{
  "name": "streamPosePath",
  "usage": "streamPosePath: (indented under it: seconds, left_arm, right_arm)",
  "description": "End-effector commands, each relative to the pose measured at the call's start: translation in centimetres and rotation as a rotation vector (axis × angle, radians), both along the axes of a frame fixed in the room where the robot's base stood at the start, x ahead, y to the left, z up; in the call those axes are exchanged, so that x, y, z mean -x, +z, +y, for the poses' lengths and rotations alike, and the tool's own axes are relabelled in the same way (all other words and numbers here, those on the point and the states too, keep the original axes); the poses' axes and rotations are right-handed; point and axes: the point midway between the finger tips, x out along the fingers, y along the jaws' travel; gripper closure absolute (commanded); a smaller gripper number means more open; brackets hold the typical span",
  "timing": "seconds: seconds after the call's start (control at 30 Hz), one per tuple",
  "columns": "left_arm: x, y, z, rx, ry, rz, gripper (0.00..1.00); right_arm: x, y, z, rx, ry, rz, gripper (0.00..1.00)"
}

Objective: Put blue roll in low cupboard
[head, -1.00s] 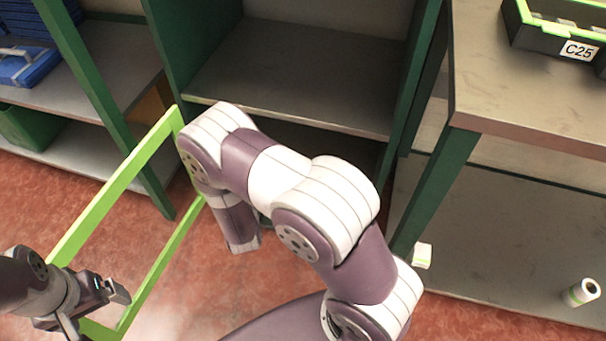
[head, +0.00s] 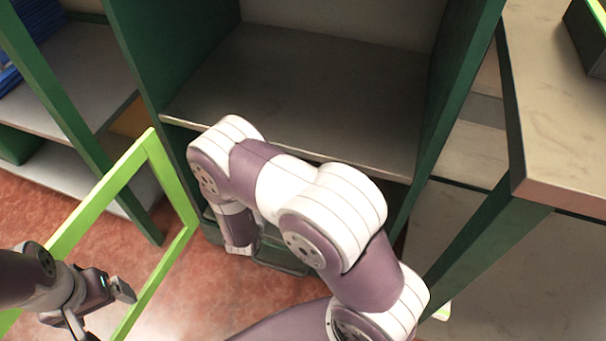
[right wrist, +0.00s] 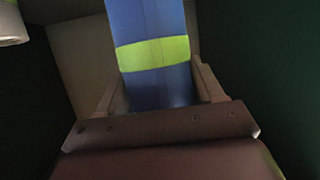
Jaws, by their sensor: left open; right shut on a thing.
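The blue roll (right wrist: 158,85), with a yellow-green band, is between the fingers of my right gripper (right wrist: 160,92), which is shut on it in the right wrist view. In the head view my right arm reaches down toward the low front of the green cupboard (head: 140,70); its gripper and the roll are hidden there. A green-framed cupboard door (head: 95,205) stands open at the left. My left gripper (head: 100,305) is open and empty, close to the door frame.
A grey shelf (head: 300,95) spans the cupboard above my right arm. A worktable (head: 560,130) with a green leg stands at the right. A white-and-green thing (right wrist: 10,25) shows at the upper left of the right wrist view. Red floor lies below.

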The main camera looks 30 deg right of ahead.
Motion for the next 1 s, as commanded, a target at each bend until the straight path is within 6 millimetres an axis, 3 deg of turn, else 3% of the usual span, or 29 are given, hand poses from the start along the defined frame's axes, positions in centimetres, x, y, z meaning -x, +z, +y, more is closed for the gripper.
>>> streamPosePath:
  seconds: [0.03, 0.1, 0.2, 0.33, 0.5, 0.7, 1.0]
  left_arm:
    - [0.0, -1.8, 0.0, 0.000, 0.000, 0.001, 0.08]
    - [0.1, -3.4, 0.0, 0.000, 0.000, 0.001, 0.08]
    - [0.1, -5.2, 0.0, 0.000, 0.000, 0.002, 0.08]
    - [0.1, -6.3, 0.0, 0.000, 0.000, 0.001, 0.08]
    - [0.0, -6.8, 0.0, 0.000, 0.000, 0.001, 0.08]
    - [0.1, -10.1, 0.0, 0.000, 0.000, 0.001, 0.08]
    - [0.0, -9.7, 0.0, 0.000, 0.000, 0.001, 0.08]
  right_arm:
    - [-0.3, -1.9, -1.5, 0.001, -0.009, 0.000, 0.66]
    - [-1.0, -3.4, -3.6, 0.000, -0.011, 0.000, 0.66]
    - [-2.1, -5.3, -6.5, 0.001, -0.009, -0.001, 0.66]
    - [-3.0, -6.2, -8.7, 0.000, -0.004, -0.001, 0.66]
    - [-3.4, -6.8, -9.6, 0.000, 0.000, 0.000, 0.66]
    - [-3.3, -10.7, -9.6, 0.000, 0.000, 0.001, 0.66]
    - [-3.4, -10.4, -9.5, 0.001, 0.000, 0.001, 0.66]
